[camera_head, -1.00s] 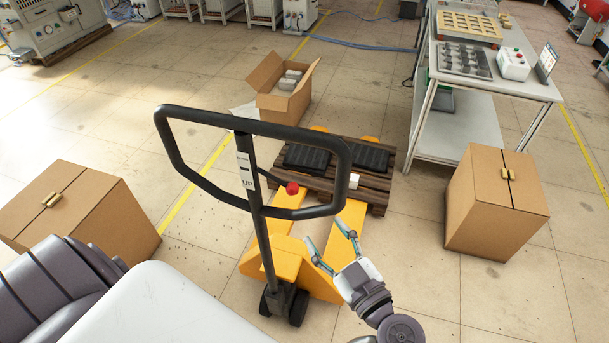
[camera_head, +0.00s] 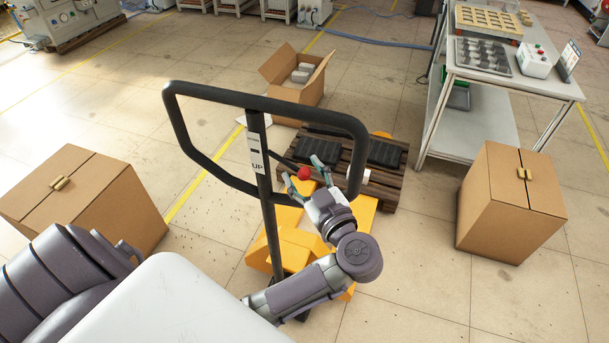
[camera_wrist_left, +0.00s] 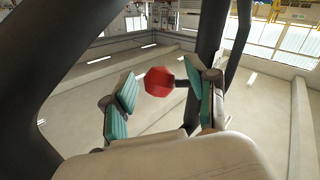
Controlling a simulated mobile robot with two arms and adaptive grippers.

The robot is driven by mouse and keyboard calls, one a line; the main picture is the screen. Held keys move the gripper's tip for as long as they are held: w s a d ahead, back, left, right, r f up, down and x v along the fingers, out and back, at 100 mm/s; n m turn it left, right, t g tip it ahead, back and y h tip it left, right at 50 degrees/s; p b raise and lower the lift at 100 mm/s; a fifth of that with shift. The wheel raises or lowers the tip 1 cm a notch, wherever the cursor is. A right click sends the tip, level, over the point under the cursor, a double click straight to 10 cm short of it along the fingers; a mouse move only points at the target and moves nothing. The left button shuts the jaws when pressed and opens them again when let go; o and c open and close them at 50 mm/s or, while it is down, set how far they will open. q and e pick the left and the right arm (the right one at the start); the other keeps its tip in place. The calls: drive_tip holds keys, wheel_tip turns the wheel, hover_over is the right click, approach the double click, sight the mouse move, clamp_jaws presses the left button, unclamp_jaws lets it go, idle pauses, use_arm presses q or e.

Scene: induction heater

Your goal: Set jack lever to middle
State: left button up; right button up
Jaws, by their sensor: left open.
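The jack lever is a thin dark rod with a red knob (camera_head: 304,173), on the dark handle post of the yellow pallet jack (camera_head: 312,240). The post carries a white label reading UP (camera_head: 257,160). My left gripper (camera_head: 306,179) is open inside the lower right of the handle loop (camera_head: 268,102), with its fingers around the knob's position. In the left wrist view, the red knob (camera_wrist_left: 159,81) shows between the two teal finger pads, nearer the right one, with a gap to the left one. Whether a pad touches it I cannot tell. My right gripper is out of view.
The jack's forks run under a wooden pallet (camera_head: 388,190) carrying black blocks. Closed cardboard boxes stand at left (camera_head: 85,205) and right (camera_head: 510,200). An open box (camera_head: 293,95) is behind the pallet, and a workbench (camera_head: 470,120) is at the back right. The handle loop surrounds the gripper closely.

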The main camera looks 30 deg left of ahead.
use_arm(q)
clamp_jaws()
idle(0.3)
drive_tip(key=r+n+h+p, duration=0.1)
drive_tip(key=p, duration=0.2)
drive_tip(key=r+n+h+p, duration=0.1)
drive_tip(key=r+p, duration=0.1)
drive_tip(key=p, duration=0.2)
drive_tip(key=r+g+h+p, duration=0.1)
drive_tip(key=p, duration=0.3)
drive_tip(key=shift+w+d+r+n, duration=0.15)
drive_tip(key=shift+d+r+n, duration=0.15)
drive_tip(key=shift+d+n, duration=0.1)
drive_tip(key=shift+p, duration=0.4)
drive_tip(key=shift+h, duration=0.3)
